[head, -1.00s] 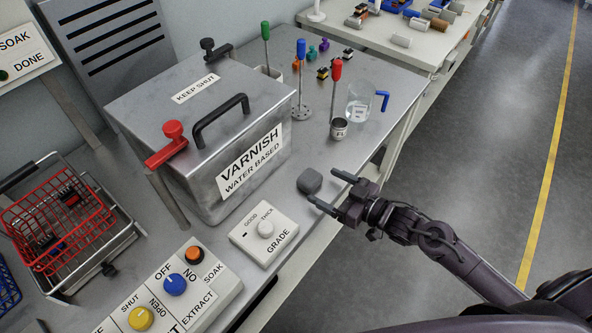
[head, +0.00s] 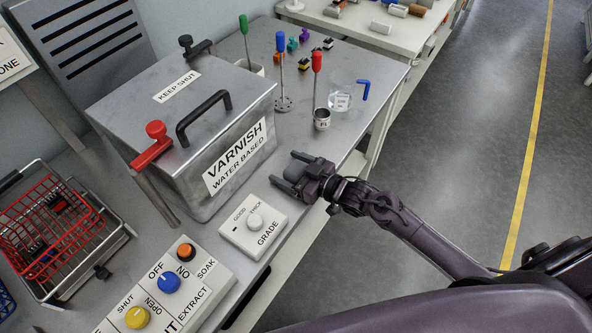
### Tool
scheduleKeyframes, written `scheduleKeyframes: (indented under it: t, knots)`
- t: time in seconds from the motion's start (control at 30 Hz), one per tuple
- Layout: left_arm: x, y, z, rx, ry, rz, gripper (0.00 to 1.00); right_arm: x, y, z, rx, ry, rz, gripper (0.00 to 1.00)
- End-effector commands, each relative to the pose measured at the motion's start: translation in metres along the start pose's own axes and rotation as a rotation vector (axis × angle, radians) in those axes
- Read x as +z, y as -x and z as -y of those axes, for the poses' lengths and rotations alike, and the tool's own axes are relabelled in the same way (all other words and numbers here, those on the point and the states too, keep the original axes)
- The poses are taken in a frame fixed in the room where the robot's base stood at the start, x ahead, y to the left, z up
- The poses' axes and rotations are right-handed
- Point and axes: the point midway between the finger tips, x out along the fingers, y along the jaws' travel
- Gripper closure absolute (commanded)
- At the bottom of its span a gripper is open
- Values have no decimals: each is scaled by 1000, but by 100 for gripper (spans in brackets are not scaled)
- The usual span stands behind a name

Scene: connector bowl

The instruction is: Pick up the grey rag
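The grey rag (head: 292,172) is a small dark lump on the metal bench, to the right of the varnish box and above the GRADE dial box. My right gripper (head: 284,168) is over it with one finger on each side. The fingers look still spread, and the rag is partly hidden between them. I cannot tell whether they touch it. My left gripper is not in view.
The VARNISH box (head: 185,130) is shut, close left of the gripper. The GRADE box (head: 253,226) is just below it. A small metal cup (head: 322,119), a glass beaker (head: 340,97) and upright coloured-handle tools stand behind. A red wire basket (head: 50,235) is at left.

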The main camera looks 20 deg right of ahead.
Motion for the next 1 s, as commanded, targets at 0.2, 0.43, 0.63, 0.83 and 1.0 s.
scheduleKeyframes:
  t: [0.2, 0.43, 0.63, 0.83, 1.0]
  knots:
    - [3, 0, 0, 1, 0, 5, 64, 0, 0, 0, 0, 0, 0, 53]
    - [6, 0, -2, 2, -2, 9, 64, 0, 0, 0, 0, 0, -1, 68]
    - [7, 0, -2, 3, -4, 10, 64, -3, 1, 0, 0, 0, -1, 68]
    - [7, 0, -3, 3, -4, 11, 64, -25, 4, -1, 0, 3, -4, 68]
    - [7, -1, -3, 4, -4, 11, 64, -69, 11, 0, -1, 6, -5, 68]
